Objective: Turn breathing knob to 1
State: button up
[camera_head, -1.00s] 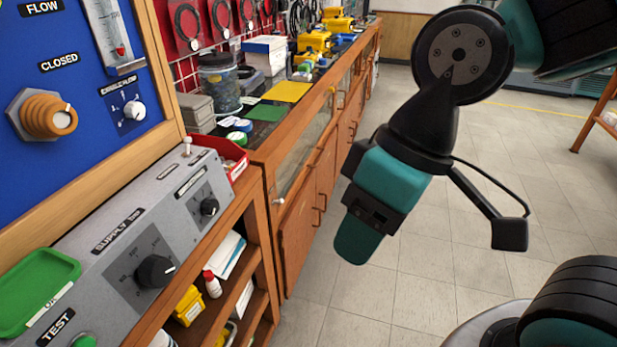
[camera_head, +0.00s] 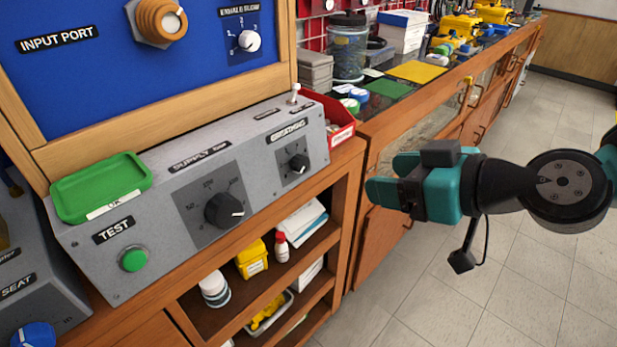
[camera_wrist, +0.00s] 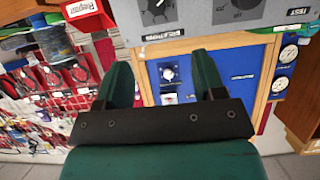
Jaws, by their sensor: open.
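The breathing knob (camera_head: 298,163) is a small black knob with a white pointer line, at the right end of the sloped grey panel, under a BREATHING label. It also shows upside down at the top of the wrist view (camera_wrist: 157,5). Its scale marks are too small to read. My gripper (camera_head: 384,177) has teal fingers and stands to the right of the panel in the head view, apart from the knob. In the wrist view the two fingers (camera_wrist: 163,85) are spread with nothing between them.
A larger black supply knob (camera_head: 225,209), a green TEST button (camera_head: 133,259) and a green tray (camera_head: 101,187) are on the same panel. A toggle switch (camera_head: 294,94) and a red bin (camera_head: 330,121) are near its right end. Open floor lies right of the bench.

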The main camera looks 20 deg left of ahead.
aim_at(305, 165)
jog(key=p+x, duration=0.1)
jog(key=x, duration=0.5)
jog(key=p+x, duration=0.1)
jog(key=x, duration=0.5)
jog(key=p+x, duration=0.1)
jog(key=x, duration=0.5)
jog(key=shift+w+d+r, duration=0.1)
jog(key=shift+w, duration=0.3)
jog(key=c, duration=0.9)
jog(key=m+b, duration=0.1)
jog(key=m, duration=0.2)
jog(key=shift+m+g+y+b, duration=0.3)
jog(key=shift+b, duration=0.05)
jog(key=m+b, duration=0.1)
jog(key=m, duration=0.3)
jog(key=shift+m+g+y, duration=0.3)
jog(key=shift+g+y, duration=0.1)
